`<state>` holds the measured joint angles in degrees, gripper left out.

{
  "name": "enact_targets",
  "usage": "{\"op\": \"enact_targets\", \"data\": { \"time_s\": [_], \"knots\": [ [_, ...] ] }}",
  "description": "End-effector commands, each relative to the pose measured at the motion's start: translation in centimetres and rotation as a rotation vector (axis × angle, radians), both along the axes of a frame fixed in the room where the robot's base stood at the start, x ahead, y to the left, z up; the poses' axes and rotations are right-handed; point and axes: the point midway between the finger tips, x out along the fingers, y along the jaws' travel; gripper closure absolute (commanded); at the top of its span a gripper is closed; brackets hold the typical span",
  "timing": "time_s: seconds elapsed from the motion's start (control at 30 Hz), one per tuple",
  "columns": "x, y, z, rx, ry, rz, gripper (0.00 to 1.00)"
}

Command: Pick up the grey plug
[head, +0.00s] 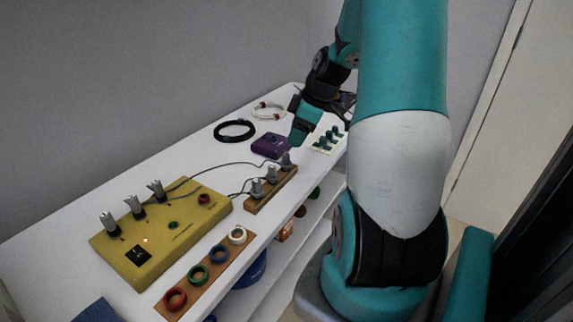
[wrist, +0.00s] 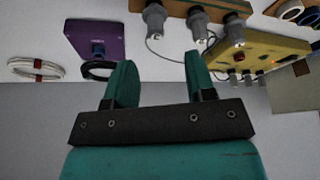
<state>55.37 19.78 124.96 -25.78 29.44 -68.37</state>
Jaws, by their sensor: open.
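Several grey plugs show, and I cannot tell which one is meant. Three grey plugs (head: 271,174) stand in a row on a wooden block (head: 262,202); dark cables run near them. In the wrist view these plugs (wrist: 197,22) are at the top, beyond my fingers. Three more grey plugs (head: 133,206) stand on a yellow box (head: 185,235) at the left. My gripper (head: 297,140) is open and empty, above the table close to the far plug on the wooden block. Its two teal fingers (wrist: 160,68) are spread apart in the wrist view.
A purple box (head: 270,146) lies behind the wooden block, near a black cable coil (head: 234,130) and a white coil (head: 268,110). A white strip with teal plugs (head: 328,138) is at the right edge. A board with coloured rings (head: 168,299) is in front.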

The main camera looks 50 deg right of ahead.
Motion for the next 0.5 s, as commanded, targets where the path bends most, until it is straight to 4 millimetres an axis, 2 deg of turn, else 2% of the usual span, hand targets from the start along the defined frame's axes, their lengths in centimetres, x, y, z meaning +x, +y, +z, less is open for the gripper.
{"op": "enact_targets", "data": {
  "time_s": [0.03, 0.13, 0.37, 0.5],
  "knots": [
    [0.4, 0.3, -1.3, 0.005, 0.002, 0.003, 0.5],
    [1.0, 0.6, -2.9, 0.003, 0.002, 0.004, 0.5],
    [1.7, 0.9, -4.5, 0.002, 0.001, 0.001, 0.5],
    [2.4, 0.9, -6.2, 0.004, 0.002, 0.003, 0.5]
  ]
}}
